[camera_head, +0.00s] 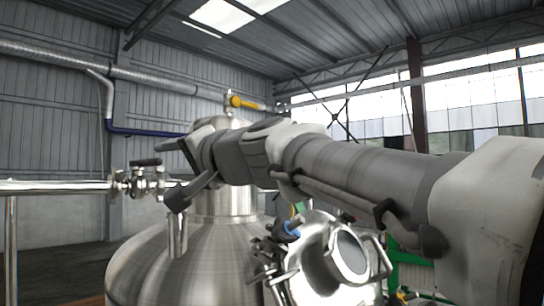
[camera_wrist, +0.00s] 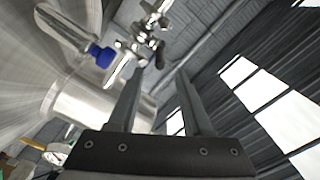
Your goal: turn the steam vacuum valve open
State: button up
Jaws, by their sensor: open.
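A steel valve with a black lever handle (camera_head: 146,162) sits on the horizontal pipe left of the tank in the head view. No label shows which valve is the steam vacuum one. A yellow-handled valve (camera_head: 243,102) is above and behind the arm, and a blue-handled fitting (camera_head: 289,228) is on the tank front. My gripper (camera_head: 172,171) is right of the black-handled valve, in front of the tank neck. In the wrist view my gripper (camera_wrist: 160,76) is open and empty, its fingers apart. A shiny valve assembly (camera_wrist: 145,42) shows beyond the fingertips, apart from them.
The large steel tank (camera_head: 165,265) fills the lower middle of the head view, with a round hatch (camera_head: 345,252) on its front right. A steel pipe (camera_head: 60,187) runs left from the valve. A blue pipe (camera_head: 145,131) runs behind. Open floor shows at lower left.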

aim_at(151, 162)
jog(key=p+x, duration=0.3)
jog(key=x, duration=0.6)
grip_shut()
dwell(1.3)
